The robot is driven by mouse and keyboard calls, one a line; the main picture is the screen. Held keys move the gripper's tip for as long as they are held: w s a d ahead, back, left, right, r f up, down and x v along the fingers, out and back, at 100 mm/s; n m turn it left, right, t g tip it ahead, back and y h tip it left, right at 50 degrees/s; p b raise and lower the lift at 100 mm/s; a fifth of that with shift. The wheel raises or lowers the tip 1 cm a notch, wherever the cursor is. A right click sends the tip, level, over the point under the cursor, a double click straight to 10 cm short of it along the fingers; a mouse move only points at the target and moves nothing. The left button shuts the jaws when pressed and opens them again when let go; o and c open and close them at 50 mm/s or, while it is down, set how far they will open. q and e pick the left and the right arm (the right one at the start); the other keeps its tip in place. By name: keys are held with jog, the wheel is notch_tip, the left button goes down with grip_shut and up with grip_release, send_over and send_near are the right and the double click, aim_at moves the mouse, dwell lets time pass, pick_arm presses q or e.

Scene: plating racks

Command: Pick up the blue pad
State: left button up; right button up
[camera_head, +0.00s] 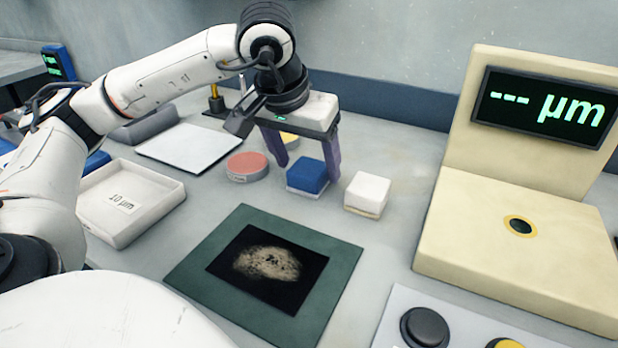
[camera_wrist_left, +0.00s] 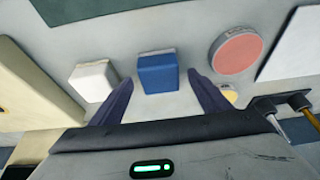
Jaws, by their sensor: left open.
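The blue pad (camera_head: 307,174) is a small block with a blue top and a pale lower edge, lying on the grey bench. In the left wrist view the blue pad (camera_wrist_left: 158,73) shows ahead of and between my left fingers. My left gripper (camera_head: 306,170) is open, with its two purple fingers pointing down just behind the pad, one to each side. It also shows in the left wrist view (camera_wrist_left: 160,90), with nothing between the fingers' tips that I can see held. My right gripper is not in view.
A white pad (camera_head: 367,193) stands close right of the blue pad, and a red round disc (camera_head: 247,166) to its left. A yellow piece (camera_head: 289,138) lies behind. A green mat (camera_head: 337,290) lies in front, a cream gauge (camera_head: 440,231) at right, and a white tray (camera_head: 152,222) at left.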

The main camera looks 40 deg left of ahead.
aim_at(310, 166)
pick_arm(q)
jog(key=x, duration=0.2)
jog(key=shift+w+f, duration=0.15)
jog(key=shift+f, duration=0.15)
jog(key=c, duration=1.2)
jog(key=shift+o, duration=0.2)
notch_tip(310, 166, up, 9)
jog(key=shift+r+p, duration=0.15)
jog(key=shift+p, duration=0.7)
jog(key=shift+r, duration=0.45)
jog(key=o, duration=0.5)
jog(key=c, duration=0.4)
jog(key=shift+f, duration=0.1)
